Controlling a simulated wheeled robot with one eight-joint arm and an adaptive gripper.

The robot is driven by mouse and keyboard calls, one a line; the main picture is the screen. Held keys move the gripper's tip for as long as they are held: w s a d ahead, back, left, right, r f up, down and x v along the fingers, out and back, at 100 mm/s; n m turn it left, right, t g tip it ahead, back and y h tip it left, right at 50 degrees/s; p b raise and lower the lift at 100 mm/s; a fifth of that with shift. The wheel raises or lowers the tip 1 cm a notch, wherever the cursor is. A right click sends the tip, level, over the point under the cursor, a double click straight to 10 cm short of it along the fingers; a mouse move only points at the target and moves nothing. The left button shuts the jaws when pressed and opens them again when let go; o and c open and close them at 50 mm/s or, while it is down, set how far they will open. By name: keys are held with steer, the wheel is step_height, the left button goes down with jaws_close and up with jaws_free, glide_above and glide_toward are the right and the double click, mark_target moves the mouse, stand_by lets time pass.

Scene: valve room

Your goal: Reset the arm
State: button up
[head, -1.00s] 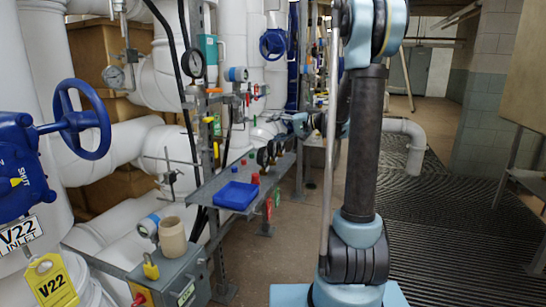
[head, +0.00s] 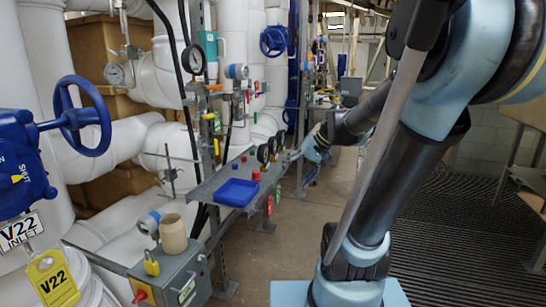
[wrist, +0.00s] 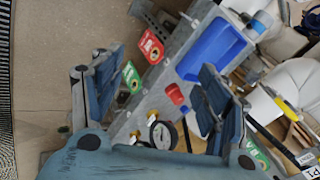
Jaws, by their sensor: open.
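My gripper (wrist: 158,88) is open and empty in the wrist view, its two dark blue fingers well apart. In the head view my gripper (head: 312,150) is small and partly blurred into the background, just right of the far end of the grey shelf (head: 210,189). The shelf and the things on it show beyond and between the fingers in the wrist view. My arm leans up to the right in the head view, with its forearm reaching back down to the gripper. No object is between the fingertips.
The shelf holds a blue tray (head: 238,193), a red cup (head: 256,175) and dark gauges (head: 263,154). A blue valve wheel (head: 82,117), white pipes and a grey box (head: 170,276) with a beige cup (head: 173,233) stand left. Floor grating (head: 450,240) is open at right.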

steer(key=s+d+f+h, duration=0.3)
steer(key=s+d+f, duration=0.2)
steer(key=s, duration=0.2)
steer(key=s+d+f+h, duration=0.3)
steer(key=s+d+f, duration=0.2)
steer(key=s, duration=0.3)
steer(key=shift+d+g, duration=0.3)
steer(key=shift+d, duration=0.2)
steer(key=shift+w+f, duration=0.25)
steer(key=shift+w, duration=0.25)
stand_by(1.1)
